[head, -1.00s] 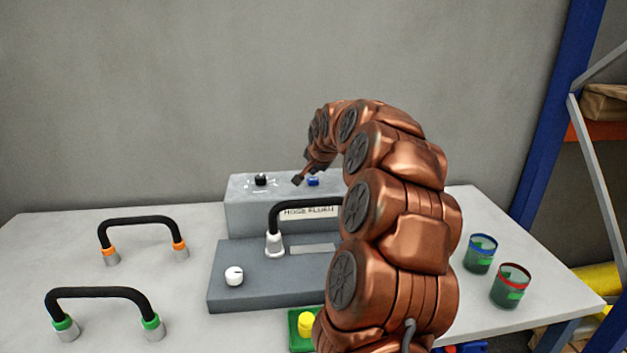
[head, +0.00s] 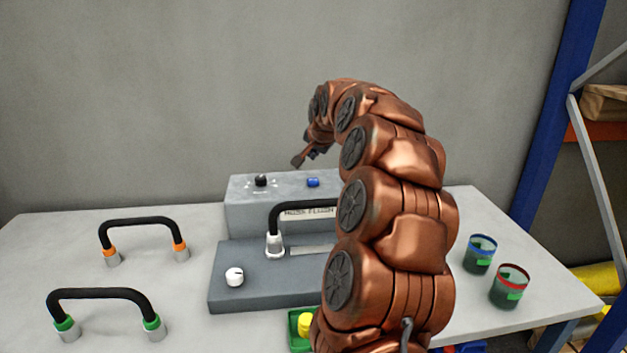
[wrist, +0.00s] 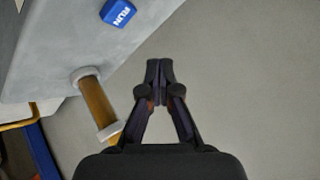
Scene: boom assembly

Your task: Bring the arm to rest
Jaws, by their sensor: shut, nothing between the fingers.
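My gripper (head: 299,160) hangs in the air above the grey hose flush box (head: 270,212), near its blue button. In the wrist view my gripper (wrist: 160,68) has its fingertips together, with nothing between them. The blue button, marked RUN (wrist: 118,12), shows at the top of the wrist view, apart from the fingers. It also shows in the head view (head: 313,182). My copper arm hides the right part of the box and its dark base.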

